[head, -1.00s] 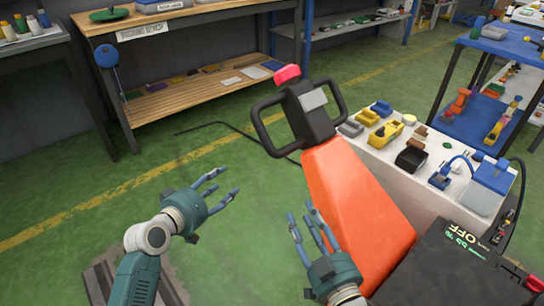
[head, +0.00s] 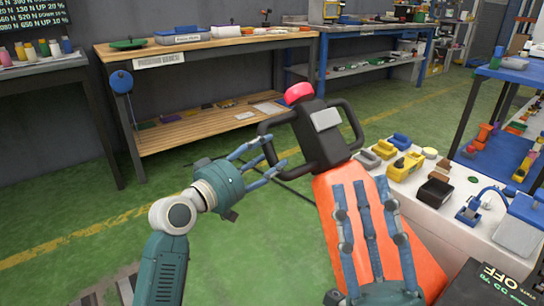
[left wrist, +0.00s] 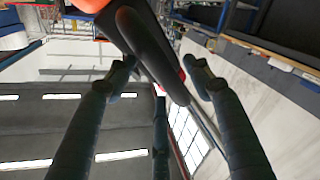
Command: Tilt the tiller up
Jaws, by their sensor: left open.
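The tiller has a long orange arm (head: 325,203) and a black head (head: 320,135) with a red top (head: 298,92) and a looped grip on each side. It leans up and away from me. My left gripper (head: 275,154) is open at the left loop of the head, with fingers above and below it. In the left wrist view a black bar of the grip (left wrist: 150,45) runs between the spread fingers; I cannot tell whether they touch it. My right gripper (head: 362,186) is in front of the orange arm, its fingers extended upward and apart, holding nothing visible.
A white-topped table (head: 425,212) with small coloured parts stands close right of the tiller. A blue shelf unit (head: 485,160) is behind it. A wooden workbench (head: 200,45) stands at the back left. The green floor left of the tiller is clear.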

